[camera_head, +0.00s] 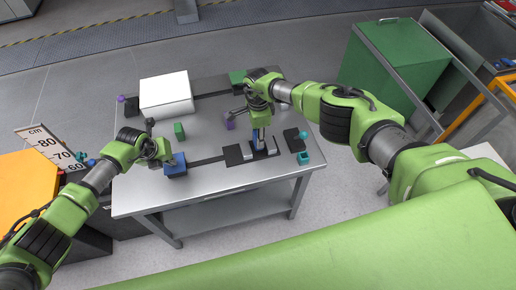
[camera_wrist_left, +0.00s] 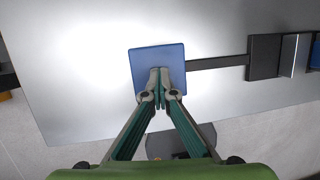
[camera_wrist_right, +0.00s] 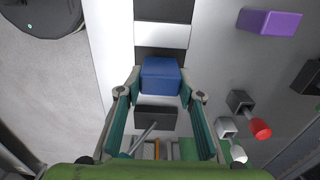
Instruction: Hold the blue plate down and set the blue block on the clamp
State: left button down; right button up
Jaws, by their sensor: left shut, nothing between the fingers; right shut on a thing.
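The blue plate (camera_head: 175,165) sits at the table's front left, at the end of a dark bar. My left gripper (camera_head: 168,164) is shut and empty, its fingertips over the plate. In the left wrist view the closed tips (camera_wrist_left: 160,73) overlap the middle of the plate (camera_wrist_left: 145,58) and seem to touch it. My right gripper (camera_wrist_right: 160,80) is shut on the blue block (camera_wrist_right: 160,75), one finger on each side. The block is at the clamp, a black and silver fixture (camera_wrist_right: 162,36) near the table's front right. Whether it rests there I cannot tell.
A white box (camera_head: 166,95) stands at the back left. A green block (camera_head: 179,131) and a purple block (camera_head: 229,120) lie on the table. A teal piece (camera_head: 302,157) is at the right edge. The middle of the table is mostly clear.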

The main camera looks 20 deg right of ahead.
pick_arm(q)
jog(key=shift+s+f, duration=0.1)
pick_arm(e)
jog(key=shift+f, duration=1.05)
jog(key=o, duration=1.2)
jog(key=shift+o, duration=0.2)
jog(key=shift+w+r, duration=0.1)
jog(key=shift+r, duration=0.5)
notch_tip(320, 180, up, 14)
